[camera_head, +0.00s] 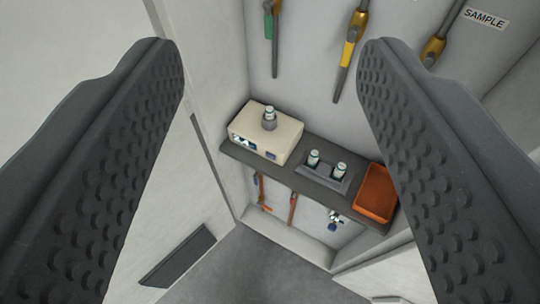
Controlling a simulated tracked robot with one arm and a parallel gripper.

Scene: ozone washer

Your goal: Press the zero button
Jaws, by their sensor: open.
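My gripper (270,75) is open and empty, with its two dark studded fingers at the left and right of the view. A beige box-shaped device (268,134) sits on a dark shelf, seen between the fingers and well beyond them. A small vial with a pale cap (270,113) stands in a round grey seat on top of it. The front of the device has small dark panels (242,142), too small to read. I cannot make out which part is the zero button.
The dark shelf (310,183) also bears a grey holder (327,176) with two vials and an orange tray (375,205). Pipes with coloured bands (351,50) run down the wall above. Orange-handled tools and fittings show below the shelf (292,208). The grey floor (240,275) is clear.

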